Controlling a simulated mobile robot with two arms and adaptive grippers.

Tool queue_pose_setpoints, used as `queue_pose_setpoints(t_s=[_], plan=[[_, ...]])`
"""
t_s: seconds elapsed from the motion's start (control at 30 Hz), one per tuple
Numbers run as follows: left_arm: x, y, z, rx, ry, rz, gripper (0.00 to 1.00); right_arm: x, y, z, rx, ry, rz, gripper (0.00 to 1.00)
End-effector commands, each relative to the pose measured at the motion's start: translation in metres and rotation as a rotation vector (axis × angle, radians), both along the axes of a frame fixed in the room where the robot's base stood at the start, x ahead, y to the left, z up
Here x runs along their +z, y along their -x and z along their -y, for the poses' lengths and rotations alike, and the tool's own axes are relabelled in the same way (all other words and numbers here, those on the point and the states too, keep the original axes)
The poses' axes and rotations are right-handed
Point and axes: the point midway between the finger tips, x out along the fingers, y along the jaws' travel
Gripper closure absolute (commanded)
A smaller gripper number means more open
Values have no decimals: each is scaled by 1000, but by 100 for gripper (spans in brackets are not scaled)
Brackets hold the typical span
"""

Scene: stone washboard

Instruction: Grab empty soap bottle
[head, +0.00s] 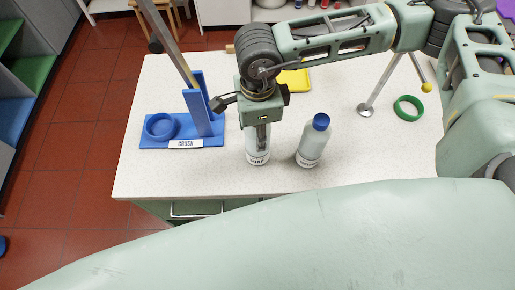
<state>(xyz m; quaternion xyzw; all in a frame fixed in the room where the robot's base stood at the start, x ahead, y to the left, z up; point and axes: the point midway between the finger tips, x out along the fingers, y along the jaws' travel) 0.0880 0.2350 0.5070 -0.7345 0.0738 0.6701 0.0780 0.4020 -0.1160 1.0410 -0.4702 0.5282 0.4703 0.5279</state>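My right gripper (262,133) comes in from the right and points down over a white bottle (257,159) near the front of the counter. The bottle stands upright, with a dark-lettered label that seems to read "SOAP". The gripper hides its upper part, so I cannot tell whether the fingers are closed on it or only around it. A second white bottle (310,148) with a blue cap stands just to the right, apart from the gripper. Its label is too small to read surely. My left gripper is out of view.
The speckled white counter (360,155) holds a blue stand (203,120) marked "CRUSH" with a lever at left. A yellow item (297,79) lies behind the gripper. A green ring (408,108) and a thin metal stand (383,83) are at right. The counter's front right is clear.

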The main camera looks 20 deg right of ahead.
Motion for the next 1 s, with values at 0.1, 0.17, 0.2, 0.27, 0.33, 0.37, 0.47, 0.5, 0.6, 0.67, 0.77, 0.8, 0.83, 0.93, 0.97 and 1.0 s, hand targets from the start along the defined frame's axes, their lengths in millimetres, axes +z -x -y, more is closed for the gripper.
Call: queue_pose_setpoints(t_s=[0.1, 0.17, 0.2, 0.27, 0.33, 0.37, 0.47, 0.5, 0.6, 0.67, 0.77, 0.8, 0.83, 0.93, 0.97, 1.0], plan=[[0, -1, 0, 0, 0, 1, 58, 0, 0, 0, 0, 0, 0, 76], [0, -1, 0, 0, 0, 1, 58, 0, 0, 0, 0, 0, 0, 76], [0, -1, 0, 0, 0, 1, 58, 0, 0, 0, 0, 0, 0, 76], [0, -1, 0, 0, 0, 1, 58, 0, 0, 0, 0, 0, 0, 76], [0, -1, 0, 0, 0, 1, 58, 1, 0, 0, -1, 0, 1, 76], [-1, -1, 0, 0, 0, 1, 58, 2, -1, 0, -1, -1, 2, 76], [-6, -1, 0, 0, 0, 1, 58, 9, -1, 0, -1, -2, 3, 76], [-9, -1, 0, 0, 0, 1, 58, 15, -1, 0, -1, -2, 5, 76], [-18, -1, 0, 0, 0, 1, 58, 33, -2, 0, -1, -2, 6, 76], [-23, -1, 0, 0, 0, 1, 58, 46, -2, 0, -1, -2, 7, 76], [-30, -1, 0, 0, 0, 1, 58, 66, -2, -1, -1, -2, 6, 76], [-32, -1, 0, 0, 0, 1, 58, 73, -1, 0, 0, -1, 5, 76], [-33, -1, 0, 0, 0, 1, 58, 79, -1, -1, 0, -2, 5, 76], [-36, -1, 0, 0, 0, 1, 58, 91, -1, -1, -1, -2, 2, 76], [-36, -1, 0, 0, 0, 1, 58, 94, -1, -1, 0, -1, 2, 76], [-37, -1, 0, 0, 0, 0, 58, 97, 0, 0, 0, 0, 2, 76]])
